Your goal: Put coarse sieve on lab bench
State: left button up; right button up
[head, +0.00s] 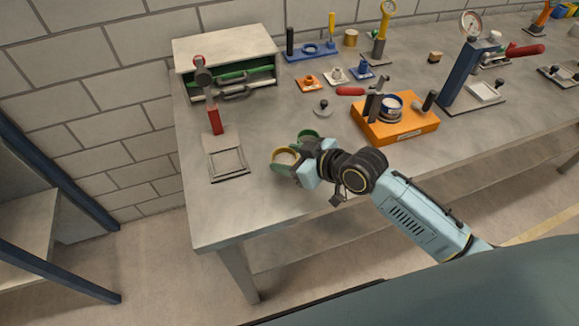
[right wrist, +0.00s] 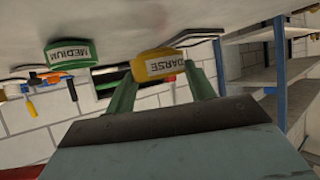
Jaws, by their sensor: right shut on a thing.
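The coarse sieve is a yellow ring (head: 285,154) near the front of the lab bench (head: 265,205). In the right wrist view its yellow band (right wrist: 155,66) carries a partly visible label ending in "OARSE". My right gripper (head: 289,165) is shut on it, with one green finger on each side. The sieve is at or just above the bench top; I cannot tell whether it touches. A green sieve (head: 308,134) labelled "MEDIUM" stands right behind it, and also shows in the right wrist view (right wrist: 71,54). My left gripper is not in view.
A square-framed stand with a red handle (head: 215,120) is left of the gripper. An orange box (head: 397,128) with a blue-and-white ring on it is to the right. A small round knobbed piece (head: 323,109) lies behind. The bench's front left is clear.

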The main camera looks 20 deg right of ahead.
jog(key=shift+f, duration=1.7)
jog(key=shift+f+b, duration=0.1)
jog(key=shift+b, duration=0.2)
jog(key=o, duration=1)
jog(key=shift+s+d+r, duration=0.15)
jog(key=shift+s+r, duration=0.05)
jog(key=p+v, duration=0.1)
jog(key=v, duration=1)
jog(key=shift+s+d+r, duration=0.15)
jog(key=shift+s, duration=0.05)
